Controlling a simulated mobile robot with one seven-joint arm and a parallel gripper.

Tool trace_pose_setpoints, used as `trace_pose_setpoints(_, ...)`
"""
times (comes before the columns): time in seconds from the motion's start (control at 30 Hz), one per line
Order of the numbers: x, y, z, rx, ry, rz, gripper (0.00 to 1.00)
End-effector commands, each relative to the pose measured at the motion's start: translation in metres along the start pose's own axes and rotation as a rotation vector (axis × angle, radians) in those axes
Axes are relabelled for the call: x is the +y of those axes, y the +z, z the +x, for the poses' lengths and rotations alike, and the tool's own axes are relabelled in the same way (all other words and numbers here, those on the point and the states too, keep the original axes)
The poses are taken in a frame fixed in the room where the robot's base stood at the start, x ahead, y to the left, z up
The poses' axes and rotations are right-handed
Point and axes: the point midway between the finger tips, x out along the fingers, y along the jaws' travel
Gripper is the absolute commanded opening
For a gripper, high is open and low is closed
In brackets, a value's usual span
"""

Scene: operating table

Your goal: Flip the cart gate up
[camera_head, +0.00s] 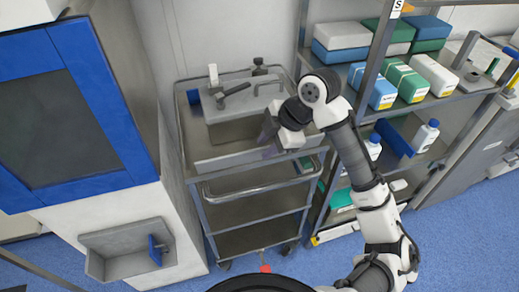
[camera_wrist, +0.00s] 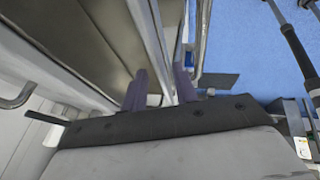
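The metal cart (camera_head: 188,128) stands in the middle of the head view, with a raised top tray and lower shelves. A tubular rail (camera_head: 245,191) runs across its front below the top panel; I cannot tell for sure which part is the gate. My gripper (camera_head: 267,142) is over the right part of the cart's top, near its front edge. In the wrist view, the two purple-grey fingers of my gripper (camera_wrist: 160,82) stand apart. A metal edge of the cart (camera_wrist: 158,40) runs between or just beyond them; contact cannot be told.
A grey box with a handle (camera_head: 228,101) sits on the cart top. A shelf rack (camera_head: 372,75) with boxes and bottles stands close on the right. A white cabinet with a blue-framed door (camera_head: 60,55) stands on the left. Blue floor (camera_head: 240,264) shows in front.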

Motion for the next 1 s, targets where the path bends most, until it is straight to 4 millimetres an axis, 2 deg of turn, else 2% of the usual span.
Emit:
trace_pose_setpoints(0.1,0.0,-0.001,0.02,0.003,-0.002,0.001,0.29)
trace_pose_setpoints(0.3,0.0,0.0,0.039,0.0,0.001,0.001,0.29)
trace_pose_setpoints(0.63,0.0,0.0,0.043,0.0,0.001,0.0,0.29)
trace_pose_setpoints(0.87,0.0,0.0,0.043,0.0,0.001,0.0,0.0)
trace_pose_setpoints(1.0,0.0,0.0,0.043,0.0,0.001,0.0,0.0)
